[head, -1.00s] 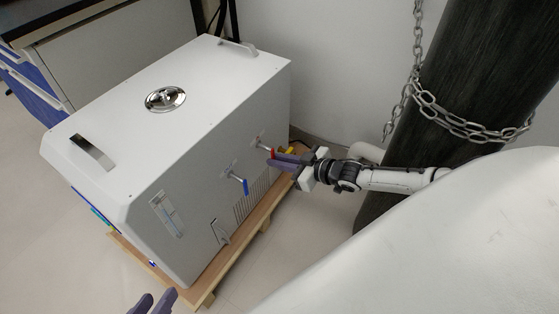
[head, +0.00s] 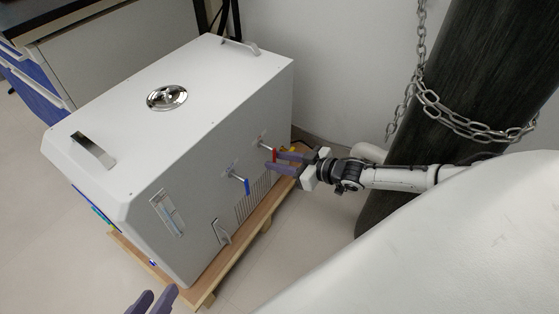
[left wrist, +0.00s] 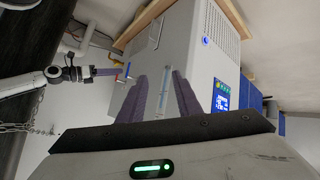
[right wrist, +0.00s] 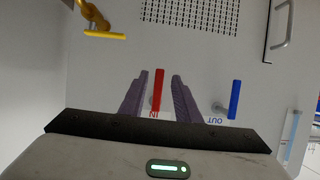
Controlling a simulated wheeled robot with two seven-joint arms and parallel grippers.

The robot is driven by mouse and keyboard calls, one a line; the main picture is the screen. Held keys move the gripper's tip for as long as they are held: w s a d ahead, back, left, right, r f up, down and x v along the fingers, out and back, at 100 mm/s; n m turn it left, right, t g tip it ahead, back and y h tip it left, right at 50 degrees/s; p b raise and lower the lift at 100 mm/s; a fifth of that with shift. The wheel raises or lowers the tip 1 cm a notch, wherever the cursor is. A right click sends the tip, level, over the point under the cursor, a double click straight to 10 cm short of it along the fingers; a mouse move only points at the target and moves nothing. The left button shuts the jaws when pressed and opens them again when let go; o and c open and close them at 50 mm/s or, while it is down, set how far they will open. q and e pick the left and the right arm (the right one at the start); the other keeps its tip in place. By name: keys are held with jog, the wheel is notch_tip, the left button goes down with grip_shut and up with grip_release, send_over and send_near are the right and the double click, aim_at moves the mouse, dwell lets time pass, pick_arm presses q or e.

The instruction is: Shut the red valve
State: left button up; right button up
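The red valve (head: 274,155) is on the front of the white distiller (head: 190,182), beyond the blue valve (head: 246,187). In the right wrist view the red handle (right wrist: 159,88) lies parallel to the blue handle (right wrist: 234,98), above an "IN" label. My right gripper (head: 279,161) is open at the red valve. In the right wrist view its fingers (right wrist: 160,78) stand either side of the red handle, with visible gaps. My left gripper (head: 154,296) is open and empty at the bottom of the head view; its fingers (left wrist: 160,75) face the distiller.
A yellow valve or tap (right wrist: 104,34) sits near the red valve. The distiller stands on a wooden pallet (head: 262,212). A dark cylinder (head: 468,90) with a chain (head: 450,120) stands at the right. The floor (head: 305,220) in front of the pallet is clear.

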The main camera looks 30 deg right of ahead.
jog(key=shift+d, duration=0.1)
